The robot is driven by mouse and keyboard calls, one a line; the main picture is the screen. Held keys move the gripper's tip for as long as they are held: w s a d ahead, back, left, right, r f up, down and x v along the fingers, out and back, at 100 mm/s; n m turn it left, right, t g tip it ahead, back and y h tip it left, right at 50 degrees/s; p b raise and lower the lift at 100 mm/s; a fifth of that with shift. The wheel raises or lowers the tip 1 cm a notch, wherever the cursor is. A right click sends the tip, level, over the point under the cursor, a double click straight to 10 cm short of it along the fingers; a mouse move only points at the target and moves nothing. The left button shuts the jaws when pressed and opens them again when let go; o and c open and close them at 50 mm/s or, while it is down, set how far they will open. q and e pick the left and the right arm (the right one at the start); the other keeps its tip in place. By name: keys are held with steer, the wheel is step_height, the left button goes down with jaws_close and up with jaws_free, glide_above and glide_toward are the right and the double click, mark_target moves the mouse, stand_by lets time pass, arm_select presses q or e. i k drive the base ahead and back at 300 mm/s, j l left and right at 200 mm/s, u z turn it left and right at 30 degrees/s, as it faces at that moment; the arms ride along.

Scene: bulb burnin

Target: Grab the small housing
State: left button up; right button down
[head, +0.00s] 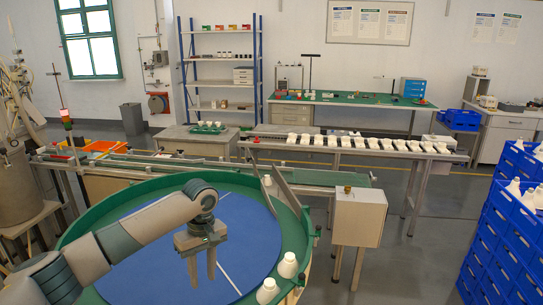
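White bulb housings stand along the right rim of a big round table with a blue top (235,235). Two are at the lower right, one housing (288,266) and a second housing (267,291) nearer to me. Another white housing (268,182) sits at the far rim beside a grey guide plate. I cannot tell which of them is the small one. My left gripper (203,274) points down over the blue top, left of the two near housings and apart from them. Its two fingers have a gap between them, with nothing held. My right gripper is out of view.
A grey box (359,216) on a post stands right of the round table. Behind it, a bench (440,155) carries a row of white parts. Blue crates (505,235) with white housings are stacked at the right. The middle of the blue top is clear.

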mark_target(267, 182)
steer(key=i+l+u, duration=0.1)
steer(key=l, duration=1)
steer(key=l+u, duration=0.15)
steer(key=l, duration=0.95)
steer(key=i+l, duration=0.35)
steer(key=l, duration=0.3)
steer(key=i+l+u, duration=0.1)
steer(key=i+l, duration=0.25)
steer(key=l, duration=0.3)
steer(key=i+l+u, duration=0.1)
steer(key=l, duration=0.2)
steer(key=i+l, duration=0.2)
steer(key=l, duration=0.15)
steer(key=i+l+u, duration=0.1)
steer(key=i+l, duration=0.3)
steer(key=i, duration=0.2)
steer(key=i+l+u, duration=0.1)
steer(key=i+l, duration=0.3)
steer(key=i, duration=0.15)
steer(key=i+j, duration=0.1)
steer(key=i, duration=0.3)
steer(key=i+j+u, duration=0.15)
steer(key=i, duration=0.25)
steer(key=i+j, duration=0.25)
steer(key=j, duration=0.15)
steer(key=i+j+u, duration=0.1)
steer(key=i+j, duration=0.15)
steer(key=j, duration=0.2)
